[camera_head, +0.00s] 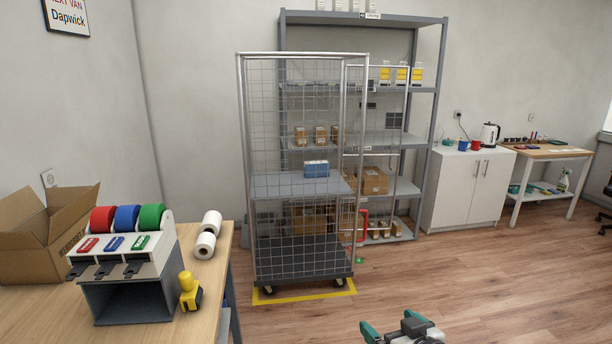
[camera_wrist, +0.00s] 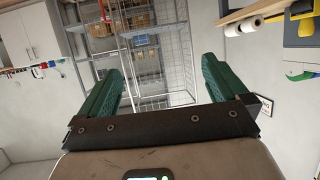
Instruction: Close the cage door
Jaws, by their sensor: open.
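The wire-mesh roll cage (camera_head: 297,165) stands upright on castors in the middle of the head view. Its door (camera_head: 408,110) appears as a metal frame on the right side, swung out away from the cage and overlapping the shelf rack behind. A red handle-like part (camera_head: 363,226) shows low beside the door's hinge side; I cannot tell what it belongs to. My gripper (camera_head: 394,327) is at the bottom edge of the head view, in front of the cage and well apart from it. In the wrist view my gripper (camera_wrist: 162,68) is open and empty, with the cage (camera_wrist: 175,60) beyond, seen upside down.
A grey shelf rack (camera_head: 436,110) with boxes stands behind the cage. Yellow tape (camera_head: 330,289) marks the floor under it. A wooden counter (camera_head: 215,290) with a tape dispenser (camera_head: 130,275) is at left. A white cabinet (camera_head: 455,190) stands at right. The wood floor (camera_head: 470,275) between is clear.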

